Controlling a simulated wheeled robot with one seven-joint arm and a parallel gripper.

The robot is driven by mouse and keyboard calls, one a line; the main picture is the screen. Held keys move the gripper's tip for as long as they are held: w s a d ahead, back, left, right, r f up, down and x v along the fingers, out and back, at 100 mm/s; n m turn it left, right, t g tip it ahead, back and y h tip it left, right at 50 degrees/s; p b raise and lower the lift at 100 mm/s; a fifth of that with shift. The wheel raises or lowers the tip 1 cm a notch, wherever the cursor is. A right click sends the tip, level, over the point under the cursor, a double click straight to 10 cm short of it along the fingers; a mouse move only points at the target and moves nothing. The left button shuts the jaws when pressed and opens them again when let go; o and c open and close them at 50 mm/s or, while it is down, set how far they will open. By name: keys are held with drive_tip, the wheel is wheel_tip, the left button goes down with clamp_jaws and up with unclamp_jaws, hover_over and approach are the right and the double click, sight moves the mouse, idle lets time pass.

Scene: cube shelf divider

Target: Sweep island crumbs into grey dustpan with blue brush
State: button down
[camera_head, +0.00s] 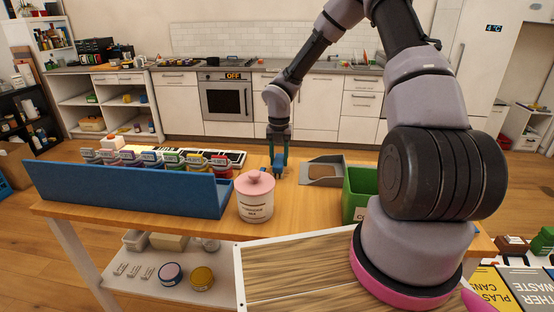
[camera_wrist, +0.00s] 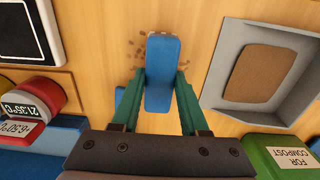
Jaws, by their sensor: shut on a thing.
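My gripper (camera_head: 279,158) is over the wooden island top (camera_head: 190,225), with its teal fingers closed on the blue brush (camera_wrist: 163,72). In the wrist view the brush block lies between the fingers (camera_wrist: 160,90), its pale bristle edge partly showing. Brown crumbs (camera_wrist: 137,52) lie on the wood, mostly beside the brush's left side and around its far end. The grey dustpan (camera_wrist: 213,88) lies to the right of the brush, apart from it, with a brown patch inside. It also shows in the head view (camera_head: 326,181). Crumbs are too small to tell in the head view.
A green compost container (camera_head: 358,188) stands right of the dustpan. A white canister with a pink lid (camera_head: 255,198) stands nearer.

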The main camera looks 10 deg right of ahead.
drive_tip(key=shift+s+d+r, duration=0.1)
drive_tip(key=shift+s+d, duration=0.05)
drive_tip(key=shift+d, duration=0.4)
drive_tip(key=shift+r, duration=0.9)
drive_tip(key=shift+r, duration=0.1)
